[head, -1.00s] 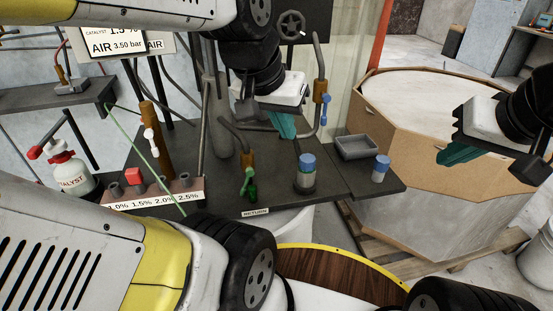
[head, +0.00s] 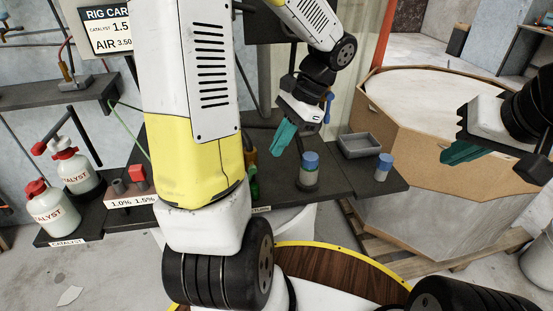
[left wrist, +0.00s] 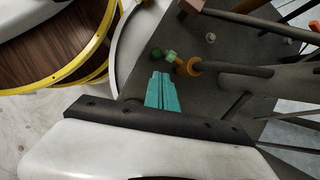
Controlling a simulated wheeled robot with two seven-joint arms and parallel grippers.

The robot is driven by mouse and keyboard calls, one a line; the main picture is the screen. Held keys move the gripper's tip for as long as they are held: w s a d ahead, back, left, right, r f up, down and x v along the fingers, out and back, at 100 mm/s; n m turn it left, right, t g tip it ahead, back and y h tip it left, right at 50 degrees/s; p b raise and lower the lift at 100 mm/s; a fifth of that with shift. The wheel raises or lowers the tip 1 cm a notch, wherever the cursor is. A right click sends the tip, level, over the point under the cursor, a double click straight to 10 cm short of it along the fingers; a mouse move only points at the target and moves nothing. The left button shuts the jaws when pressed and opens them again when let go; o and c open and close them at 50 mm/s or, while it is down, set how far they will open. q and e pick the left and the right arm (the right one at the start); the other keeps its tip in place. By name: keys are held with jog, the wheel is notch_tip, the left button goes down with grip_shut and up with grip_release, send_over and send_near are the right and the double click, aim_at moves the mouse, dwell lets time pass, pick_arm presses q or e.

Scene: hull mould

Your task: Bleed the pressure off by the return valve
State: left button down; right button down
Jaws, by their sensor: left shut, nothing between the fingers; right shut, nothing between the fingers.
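The return valve shows a green handle (head: 253,188) on a brass body (head: 250,155) at the bench's front, partly hidden behind my left arm in the head view. In the left wrist view its green handle (left wrist: 157,53) and brass fitting (left wrist: 188,67) lie just beyond my fingertips. My left gripper (head: 279,150) has its teal fingers shut and empty, pointing down to the right of the valve, and appears apart from it. It also shows in the left wrist view (left wrist: 161,75). My right gripper (head: 446,156) is shut and empty, in front of the octagonal box, far right of the valve.
A blue-capped jar (head: 309,172) stands right of the valve, with another (head: 383,166) and a grey tray (head: 360,146) farther right. Catalyst bottles (head: 50,208) stand at left. The octagonal box (head: 440,120) stands behind my right gripper. Dark pipes and bars (left wrist: 240,70) crowd the valve's surroundings.

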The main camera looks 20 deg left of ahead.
pick_arm(q)
jog(key=shift+m+g+y, duration=0.4)
jog(key=shift+m, duration=0.3)
jog(key=x, duration=0.4)
jog(key=w+x, duration=0.1)
jog(key=x, duration=0.3)
jog(key=w+f+x, duration=0.1)
jog(key=x, duration=0.3)
jog(key=shift+w+d, duration=0.15)
jog(key=shift+w, duration=0.05)
jog(key=shift+g+y, duration=0.3)
jog(key=shift+y, duration=0.2)
jog(key=shift+s+a, duration=0.1)
jog(key=shift+a, duration=0.1)
jog(key=shift+r, duration=0.1)
